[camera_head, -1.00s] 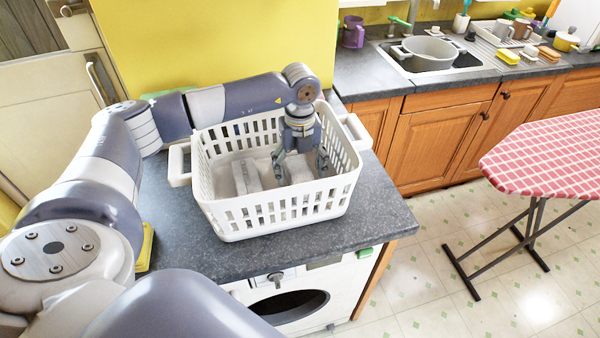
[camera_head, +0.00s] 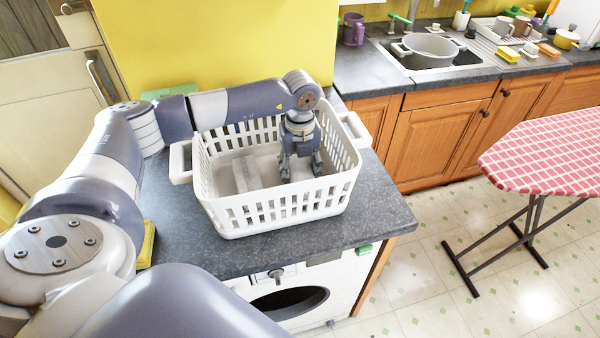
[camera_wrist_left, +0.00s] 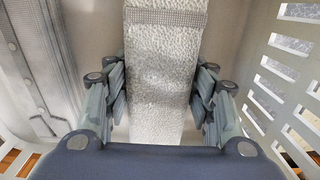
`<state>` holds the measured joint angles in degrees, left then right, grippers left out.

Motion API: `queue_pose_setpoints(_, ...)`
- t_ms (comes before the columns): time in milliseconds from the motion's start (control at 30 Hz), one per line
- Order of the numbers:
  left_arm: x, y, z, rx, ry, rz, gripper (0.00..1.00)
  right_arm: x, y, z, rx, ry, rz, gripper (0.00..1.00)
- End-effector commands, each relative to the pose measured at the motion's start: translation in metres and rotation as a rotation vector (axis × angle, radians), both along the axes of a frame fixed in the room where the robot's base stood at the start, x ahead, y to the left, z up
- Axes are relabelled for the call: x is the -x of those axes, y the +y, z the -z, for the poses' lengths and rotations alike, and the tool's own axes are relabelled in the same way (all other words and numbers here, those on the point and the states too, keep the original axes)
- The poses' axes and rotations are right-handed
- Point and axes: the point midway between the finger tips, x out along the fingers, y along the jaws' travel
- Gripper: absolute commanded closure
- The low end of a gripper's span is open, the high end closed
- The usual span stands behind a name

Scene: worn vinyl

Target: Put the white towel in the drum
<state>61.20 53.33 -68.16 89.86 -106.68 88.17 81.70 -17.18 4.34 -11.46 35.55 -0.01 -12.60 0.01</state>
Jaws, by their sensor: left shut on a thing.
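A white laundry basket (camera_head: 275,217) stands on the dark worktop. My left gripper (camera_head: 301,172) reaches down into its right part. In the left wrist view its fingers (camera_wrist_left: 160,85) are shut on a white, fluffy folded towel (camera_wrist_left: 160,50) with a woven band across it. The towel is still down inside the basket; the gripper mostly hides it in the head view. The drum (camera_head: 290,303) is the dark round opening of the white washing machine below the worktop, in front of the basket. My right gripper is not in view.
A folded pale grey garment (camera_head: 246,173) lies in the basket, left of the towel. The basket walls stand close around my gripper. An ironing board (camera_head: 550,155) with a red checked cover stands at the right. The floor between it and the washing machine is clear.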

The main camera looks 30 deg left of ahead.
Motion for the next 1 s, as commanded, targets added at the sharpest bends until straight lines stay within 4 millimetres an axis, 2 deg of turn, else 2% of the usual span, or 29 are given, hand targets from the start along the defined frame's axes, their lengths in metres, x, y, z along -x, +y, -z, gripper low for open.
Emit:
queue_pose_setpoints(133, -0.002, 0.000, -0.019, 0.000, -0.007, 0.000, 0.76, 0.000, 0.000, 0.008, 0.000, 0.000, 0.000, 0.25)
queue_pose_setpoints(400, -0.002, 0.000, -0.073, 0.000, -0.008, 0.000, 0.76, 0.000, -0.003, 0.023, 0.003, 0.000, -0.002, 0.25)
queue_pose_setpoints(500, -0.001, 0.000, -0.087, 0.000, -0.005, 0.000, 0.76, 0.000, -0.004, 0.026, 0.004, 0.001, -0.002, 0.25)
queue_pose_setpoints(633, -0.001, 0.000, -0.097, 0.000, -0.003, 0.000, 0.76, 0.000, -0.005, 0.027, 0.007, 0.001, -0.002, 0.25)
queue_pose_setpoints(1000, -0.001, 0.000, -0.104, 0.001, -0.004, 0.000, 0.76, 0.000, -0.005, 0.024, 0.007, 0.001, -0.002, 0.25)
